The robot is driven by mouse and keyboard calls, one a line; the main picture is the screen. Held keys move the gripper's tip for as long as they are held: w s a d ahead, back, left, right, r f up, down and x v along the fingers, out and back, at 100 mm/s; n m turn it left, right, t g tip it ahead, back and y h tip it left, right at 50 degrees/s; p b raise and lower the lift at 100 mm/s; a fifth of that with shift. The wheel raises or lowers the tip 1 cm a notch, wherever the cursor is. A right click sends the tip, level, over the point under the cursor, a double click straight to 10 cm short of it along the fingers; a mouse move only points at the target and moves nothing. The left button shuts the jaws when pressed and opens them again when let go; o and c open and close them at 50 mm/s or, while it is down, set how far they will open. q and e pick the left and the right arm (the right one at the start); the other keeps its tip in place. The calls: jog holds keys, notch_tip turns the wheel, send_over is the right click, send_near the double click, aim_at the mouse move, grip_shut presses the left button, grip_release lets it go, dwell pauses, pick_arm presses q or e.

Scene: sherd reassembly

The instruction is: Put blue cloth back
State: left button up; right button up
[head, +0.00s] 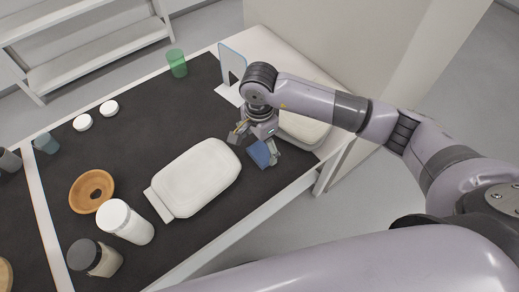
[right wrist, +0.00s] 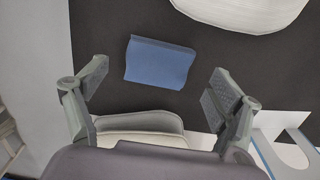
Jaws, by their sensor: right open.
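The blue cloth (head: 262,153) lies folded on the dark mat near the right end of the table. In the right wrist view the whole blue cloth (right wrist: 159,62) shows flat on the mat, beyond and between my open fingers. My right gripper (head: 256,143) is over the table at the cloth and hides part of it in the head view. In the right wrist view my right gripper (right wrist: 157,92) is open, with nothing between its fingers. My left gripper is not in view.
A white tray-like object (head: 200,175) lies left of the cloth. A second pale one (head: 303,129) is partly behind my right gripper. Bare mat (head: 150,128) shows mid-table.

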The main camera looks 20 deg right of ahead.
aim_at(259, 153)
notch_tip(259, 153, up, 9)
jog(key=b, duration=0.1)
jog(key=shift+f, duration=0.15)
